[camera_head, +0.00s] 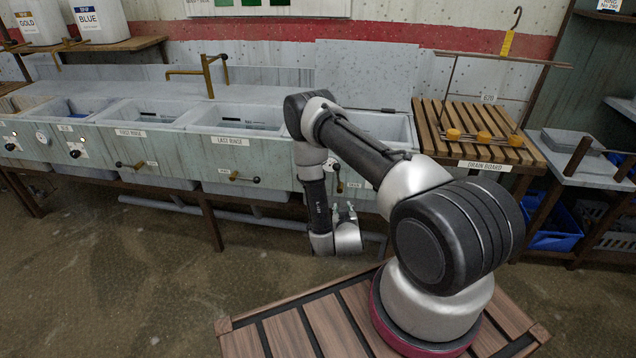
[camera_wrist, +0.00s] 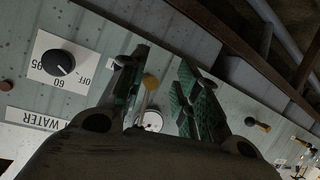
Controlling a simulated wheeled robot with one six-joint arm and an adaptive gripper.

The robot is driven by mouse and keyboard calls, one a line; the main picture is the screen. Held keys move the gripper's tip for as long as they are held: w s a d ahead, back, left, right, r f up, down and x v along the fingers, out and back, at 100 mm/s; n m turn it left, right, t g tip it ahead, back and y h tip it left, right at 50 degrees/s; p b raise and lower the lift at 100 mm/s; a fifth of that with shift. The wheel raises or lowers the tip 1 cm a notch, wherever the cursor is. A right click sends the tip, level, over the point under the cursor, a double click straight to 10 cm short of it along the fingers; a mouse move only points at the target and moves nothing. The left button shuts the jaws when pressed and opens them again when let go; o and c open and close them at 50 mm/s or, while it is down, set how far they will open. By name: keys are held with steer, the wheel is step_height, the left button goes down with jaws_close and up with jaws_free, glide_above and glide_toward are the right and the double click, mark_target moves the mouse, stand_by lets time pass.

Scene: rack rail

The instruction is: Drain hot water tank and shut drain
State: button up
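The hot water tank (camera_head: 398,130) is the rightmost basin in the head view, and my arm hides much of its front. In the wrist view its panel carries a dial (camera_wrist: 55,62) marked 60, 95 and OFF, and a label (camera_wrist: 32,118) reading WATER. My gripper (camera_wrist: 160,90) is open and empty around the lever's line of sight; contact cannot be told. In the head view my gripper (camera_head: 346,208) is low before the tank.
Rinse basins (camera_head: 140,112) with brass drain levers (camera_head: 240,178) stand to the left. A wooden drain board (camera_head: 480,130) stands right of the tank. Another lever (camera_wrist: 257,123) shows at right in the wrist view. The floor (camera_head: 110,270) in front is clear.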

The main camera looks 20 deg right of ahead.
mark_target(338, 175)
step_height(338, 175, up, 8)
steer(key=w+t+h, duration=0.1)
steer(key=w+t, duration=0.1)
steer(key=t, duration=0.2)
steer(key=x, duration=0.7)
steer(key=shift+w+a+r, duration=0.2)
steer(key=shift+w+r, duration=0.15)
steer(key=shift+w, duration=0.1)
jaws_close()
